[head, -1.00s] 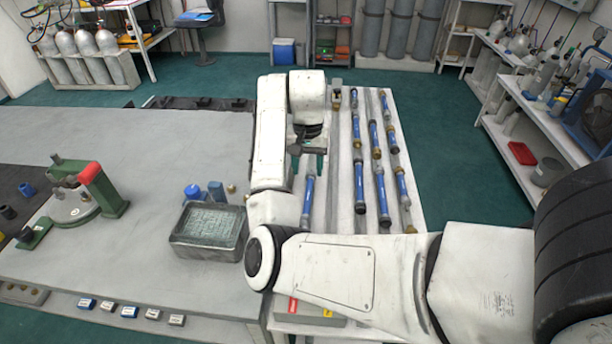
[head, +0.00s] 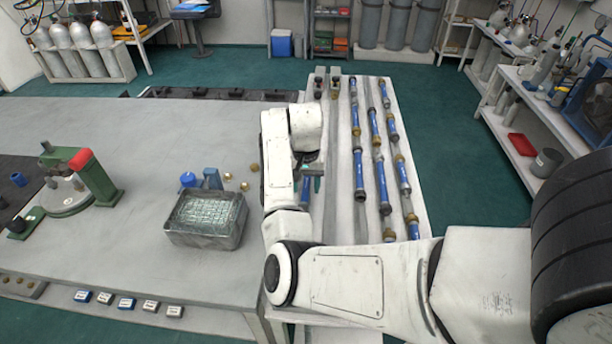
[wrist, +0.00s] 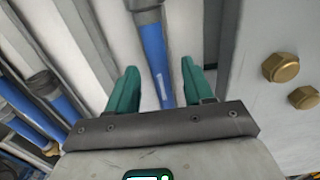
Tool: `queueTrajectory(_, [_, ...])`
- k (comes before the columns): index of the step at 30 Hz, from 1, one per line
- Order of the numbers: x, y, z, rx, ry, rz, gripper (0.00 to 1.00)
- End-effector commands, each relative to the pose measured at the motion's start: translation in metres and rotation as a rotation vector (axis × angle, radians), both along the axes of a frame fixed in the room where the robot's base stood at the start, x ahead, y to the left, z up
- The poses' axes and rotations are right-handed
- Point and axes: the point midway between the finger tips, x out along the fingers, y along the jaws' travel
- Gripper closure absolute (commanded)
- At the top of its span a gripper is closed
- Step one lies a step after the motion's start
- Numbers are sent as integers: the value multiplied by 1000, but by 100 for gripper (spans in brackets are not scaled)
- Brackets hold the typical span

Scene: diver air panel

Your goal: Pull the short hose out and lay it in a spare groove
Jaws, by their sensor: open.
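A pale rack (head: 340,215) holds several blue hoses with dark and brass ends in long parallel grooves. My gripper (head: 312,186) is over the rack's left side, partly hidden by my arm in the head view. In the wrist view my gripper (wrist: 158,88) is open, its green fingers on either side of one blue hose (wrist: 155,55). That hose has a dark end fitting at the top and runs down between the fingers, out of sight behind the palm. In the head view only a bit of it (head: 305,192) shows. I cannot tell which hose is the short one.
Brass fittings (wrist: 281,67) also show close to the right finger in the wrist view. Some groove stretches are bare.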

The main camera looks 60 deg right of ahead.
Motion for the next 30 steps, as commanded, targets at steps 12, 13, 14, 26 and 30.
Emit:
queueTrajectory(12, [0,0,-3,0,0,0,57])
queueTrajectory(13, [0,0,-3,0,0,0,60])
queueTrajectory(14, [0,0,-3,0,0,0,63])
queueTrajectory(26, [0,0,-3,0,0,0,100])
queueTrajectory(30, [0,0,-3,0,0,0,100])
